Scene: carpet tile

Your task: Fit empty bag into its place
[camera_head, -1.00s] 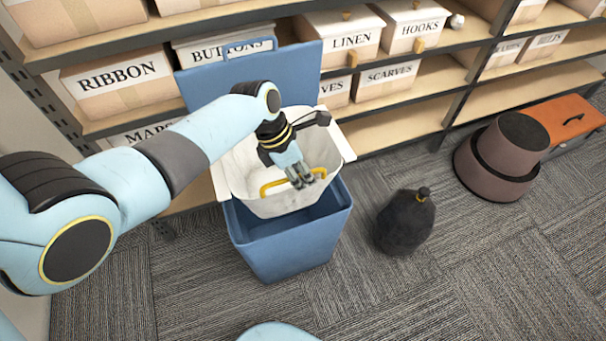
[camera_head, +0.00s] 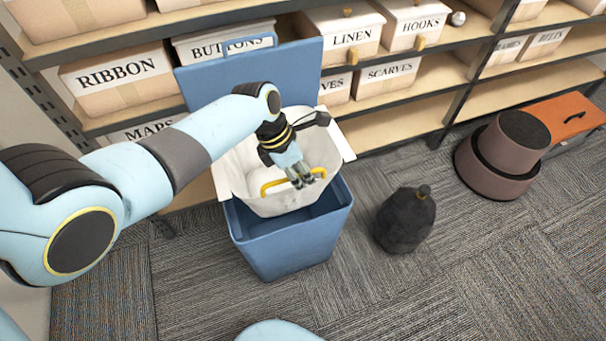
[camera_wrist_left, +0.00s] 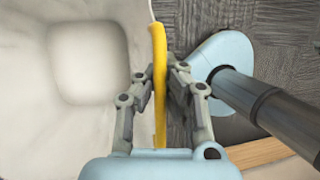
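The empty bag (camera_head: 245,167) is a white open-topped liner with a yellow handle (camera_head: 278,185) on its near side. It sits partly inside a blue bin (camera_head: 290,249), its upper part above the rim. The bin's blue lid (camera_head: 250,76) stands open behind. My left gripper (camera_head: 304,182) is at the near side of the bag with its fingers on the yellow handle. In the left wrist view, the fingers (camera_wrist_left: 158,85) lie on either side of the yellow handle, closed on it, and the bag's inside (camera_wrist_left: 90,65) looks empty. My right gripper is not in view.
A tied black sack (camera_head: 405,220) stands on the carpet right of the bin. Round brown boxes (camera_head: 500,160) and an orange case (camera_head: 566,118) are farther right. Shelves with labelled boxes (camera_head: 118,78) run behind the bin. Carpet in front is clear.

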